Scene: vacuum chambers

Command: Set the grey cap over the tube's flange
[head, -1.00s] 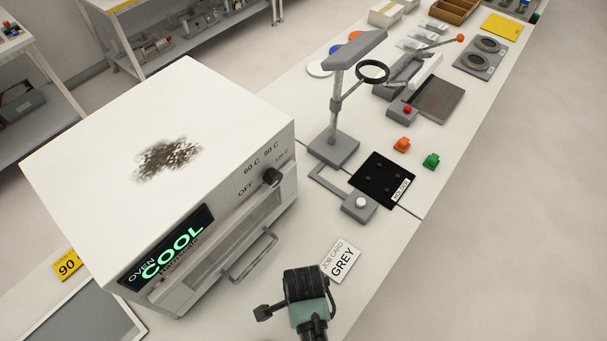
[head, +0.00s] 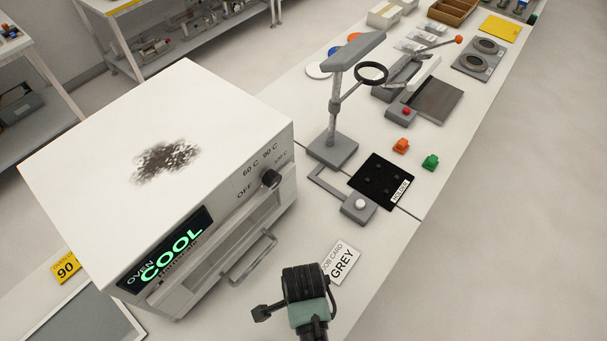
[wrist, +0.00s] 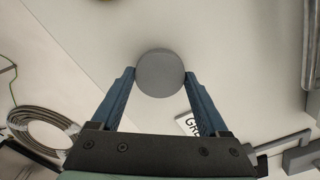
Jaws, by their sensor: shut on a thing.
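The grey cap (wrist: 160,74), a plain round disc, is in the wrist view between the two blue fingers of my gripper (wrist: 159,77). The fingers are shut on its left and right sides, and its flat face is towards the camera. Under it is the pale bench top, and I cannot tell the height. In the head view my gripper (head: 305,284) is low in the picture, in front of the oven and beside the job card; the fingers and the cap are hidden there. I cannot make out the tube or its flange in either view.
The oven (head: 217,166), reading COOL, stands left of my gripper. The job card (head: 341,263) reads GREY. Beyond are a black holder mat (head: 378,170), a magnifier stand (head: 333,148), and orange (head: 401,146) and green (head: 430,162) pieces. A coiled hose (wrist: 40,128) shows in the wrist view.

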